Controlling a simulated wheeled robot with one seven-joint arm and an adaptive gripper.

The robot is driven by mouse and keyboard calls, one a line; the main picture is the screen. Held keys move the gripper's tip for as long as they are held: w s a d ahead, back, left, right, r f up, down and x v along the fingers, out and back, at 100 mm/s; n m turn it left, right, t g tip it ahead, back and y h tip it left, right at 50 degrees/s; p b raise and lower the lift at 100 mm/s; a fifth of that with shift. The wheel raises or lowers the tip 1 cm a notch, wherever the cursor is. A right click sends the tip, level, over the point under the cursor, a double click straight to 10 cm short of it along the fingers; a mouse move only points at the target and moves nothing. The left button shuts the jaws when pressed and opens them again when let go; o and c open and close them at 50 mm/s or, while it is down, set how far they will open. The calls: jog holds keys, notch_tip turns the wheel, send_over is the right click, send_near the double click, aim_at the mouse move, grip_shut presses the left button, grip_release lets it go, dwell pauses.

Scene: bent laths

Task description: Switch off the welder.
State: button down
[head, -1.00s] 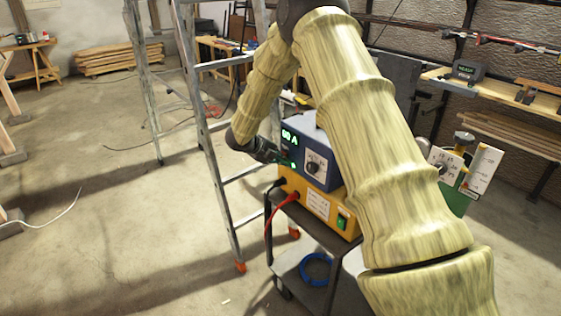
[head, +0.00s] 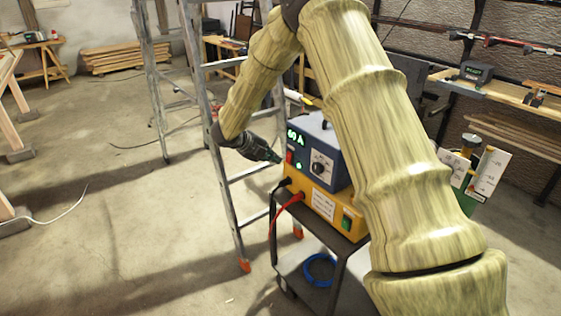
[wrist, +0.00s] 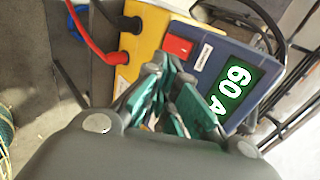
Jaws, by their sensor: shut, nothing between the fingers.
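The welder is a blue box (head: 318,140) stacked with a yellow unit (head: 318,204) on a dark cart. Its green display (head: 296,137) reads 60 A, and a small green light glows below it. The front has a white-plated knob (head: 321,167) and a red switch (head: 290,157) at its left edge. The red switch also shows in the wrist view (wrist: 179,46), as does the lit display (wrist: 238,88). A green switch (head: 347,224) sits on the yellow unit. My gripper (head: 277,159) is shut and empty, just left of the red switch; contact cannot be told.
Red and black cables plug into the yellow unit. A blue cable coil (head: 319,268) lies on the cart's lower shelf (head: 295,270). A ladder (head: 222,170) stands close behind my gripper. White-plated boxes (head: 485,172) stand right of my arm. Open floor lies at left.

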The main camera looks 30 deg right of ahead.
aim_at(289, 158)
jog(key=b+v, duration=0.1)
jog(key=v, duration=0.5)
jog(key=shift+r, duration=0.4)
jog(key=a+f+h+b, duration=0.3)
jog(key=f, duration=0.2)
jog(key=shift+a+f, duration=0.15)
jog(key=shift+f, duration=0.05)
dwell(0.4)
jog(key=p+x, duration=0.1)
jog(key=x, duration=0.3)
jog(key=r+p+x, duration=0.1)
jog(key=x, duration=0.4)
jog(key=p+x, duration=0.1)
jog(key=x, duration=0.3)
jog(key=shift+w+d+r, duration=0.1)
jog(key=shift+d, duration=0.65)
